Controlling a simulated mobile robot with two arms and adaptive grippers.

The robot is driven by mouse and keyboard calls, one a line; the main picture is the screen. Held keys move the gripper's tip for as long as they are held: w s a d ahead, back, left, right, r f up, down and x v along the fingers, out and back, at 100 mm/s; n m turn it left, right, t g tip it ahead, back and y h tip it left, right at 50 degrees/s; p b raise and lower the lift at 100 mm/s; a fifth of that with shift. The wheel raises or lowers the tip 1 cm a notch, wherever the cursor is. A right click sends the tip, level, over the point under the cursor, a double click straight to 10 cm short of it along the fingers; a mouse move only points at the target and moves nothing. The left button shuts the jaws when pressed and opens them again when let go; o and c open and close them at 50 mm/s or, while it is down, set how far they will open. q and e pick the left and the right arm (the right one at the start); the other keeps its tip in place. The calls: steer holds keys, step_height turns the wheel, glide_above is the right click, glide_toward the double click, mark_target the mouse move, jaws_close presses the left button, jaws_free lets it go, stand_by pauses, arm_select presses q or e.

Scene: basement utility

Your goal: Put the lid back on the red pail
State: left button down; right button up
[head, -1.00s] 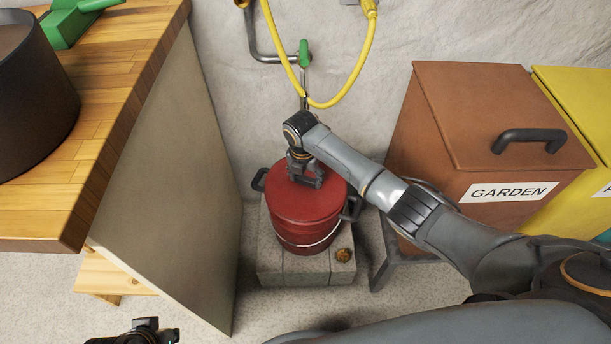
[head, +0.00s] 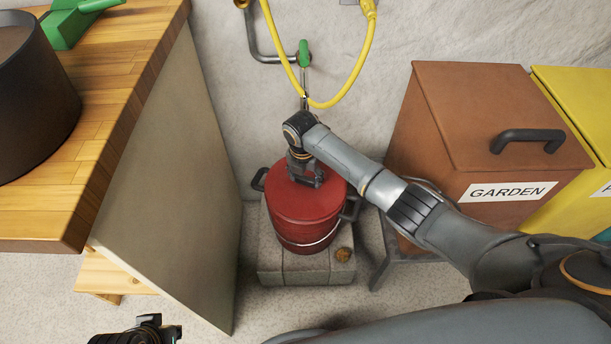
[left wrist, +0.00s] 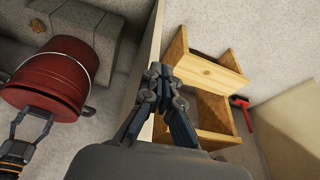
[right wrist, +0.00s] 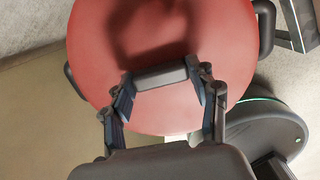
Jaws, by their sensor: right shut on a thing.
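The red pail (head: 305,235) stands on grey blocks by the wall, with dark side handles and a wire bail. Its red lid (head: 300,207) lies over the pail's top; I cannot tell whether it is fully seated. The lid's red face fills the right wrist view (right wrist: 150,110). My right gripper (head: 305,180) is above the lid, shut on its dark bar handle (right wrist: 160,76). The pail also shows in the left wrist view (left wrist: 50,75). My left gripper (left wrist: 162,72) is shut and empty, away from the pail; it shows partly at the head view's bottom left.
A wooden workbench (head: 120,95) with a pale side panel (head: 175,190) is left of the pail. A brown GARDEN bin (head: 460,130) stands to the right, a yellow bin (head: 580,110) beyond. A yellow hose (head: 365,60) hangs behind. A small brown object (head: 343,255) lies on the blocks.

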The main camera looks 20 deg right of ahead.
arm_select(q)
steer(key=shift+w+f, duration=0.1)
steer(key=shift+f, duration=0.15)
steer(key=shift+w+f, duration=0.1)
steer(key=shift+f, duration=0.05)
steer(key=shift+f, duration=0.25)
steer(key=shift+f, duration=0.1)
steer(key=shift+f, duration=0.2)
steer(key=shift+d, duration=0.1)
stand_by(0.6)
arm_select(e)
steer(key=shift+f+p, duration=0.1)
steer(key=shift+p, duration=0.25)
arm_select(q)
steer(key=shift+f, duration=0.55)
steer(key=shift+w, duration=0.1)
